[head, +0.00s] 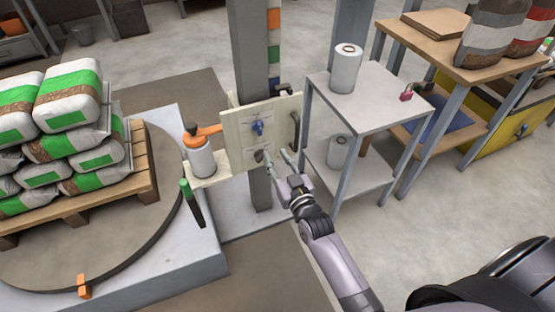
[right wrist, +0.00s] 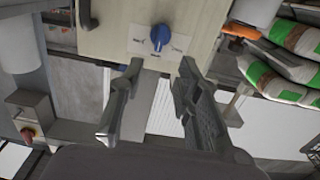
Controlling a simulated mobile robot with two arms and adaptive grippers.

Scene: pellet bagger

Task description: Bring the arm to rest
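My right gripper (head: 277,160) reaches up from the lower right to the front of a pale upright panel (head: 235,123). In the right wrist view the gripper (right wrist: 160,66) is open, its two fingers apart with nothing between them. A blue knob (head: 257,127) on a white label sits on the panel above the gripper; in the right wrist view the knob (right wrist: 161,34) lies just beyond the fingertips. I cannot tell whether a finger touches the panel. My left gripper is not in view.
A grey shelf cart (head: 385,98) with film rolls stands close right of the gripper. Left are an orange-topped roll (head: 201,158), a green-tipped post (head: 192,203) and a pallet (head: 140,165) of bags on a turntable. A steel column (head: 254,50) rises behind the panel.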

